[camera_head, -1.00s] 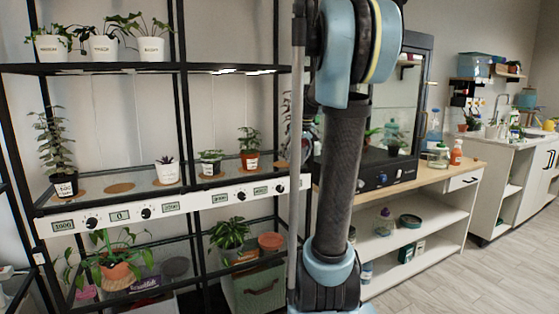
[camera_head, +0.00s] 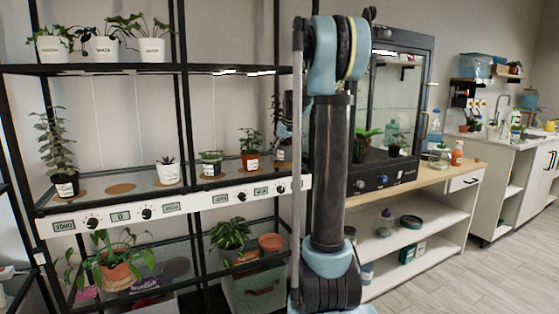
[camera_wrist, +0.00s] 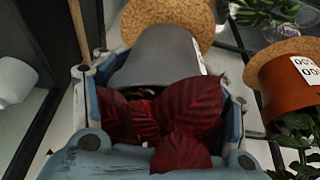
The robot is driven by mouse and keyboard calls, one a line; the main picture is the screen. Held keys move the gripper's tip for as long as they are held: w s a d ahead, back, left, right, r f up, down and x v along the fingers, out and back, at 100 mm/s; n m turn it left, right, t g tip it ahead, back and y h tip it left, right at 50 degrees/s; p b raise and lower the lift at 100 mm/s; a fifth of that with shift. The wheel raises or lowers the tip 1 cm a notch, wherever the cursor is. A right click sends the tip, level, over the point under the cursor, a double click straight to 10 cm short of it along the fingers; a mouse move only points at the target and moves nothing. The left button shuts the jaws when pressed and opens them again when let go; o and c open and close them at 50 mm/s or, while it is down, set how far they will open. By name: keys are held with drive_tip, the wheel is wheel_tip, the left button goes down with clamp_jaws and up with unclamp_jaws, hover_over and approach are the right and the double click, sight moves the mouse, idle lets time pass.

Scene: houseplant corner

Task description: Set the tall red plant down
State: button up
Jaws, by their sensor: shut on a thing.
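My gripper (camera_wrist: 158,88) is shut on the grey pot (camera_wrist: 165,55) of the red plant, with a finger on each side. The dark red leaves (camera_wrist: 188,120) fill the near part of the wrist view, and a white label edge shows on the pot. A round cork mat (camera_wrist: 190,15) lies at the pot's base; I cannot tell whether they touch. In the head view my gripper (camera_head: 284,130) is a small blue patch at the shelf's right end, mostly hidden by the shelf post and my arm.
In the wrist view a labelled terracotta pot (camera_wrist: 290,88) on its own cork mat stands close to the right finger, and a white pot (camera_wrist: 14,80) is at left. The middle shelf holds several pots and an empty cork mat (camera_head: 120,188). Black shelf posts (camera_head: 277,60) stand close by.

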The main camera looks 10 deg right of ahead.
wheel_tip(320, 180, down, 2)
drive_tip(key=shift+f, duration=0.1)
drive_tip(key=o, duration=1.2)
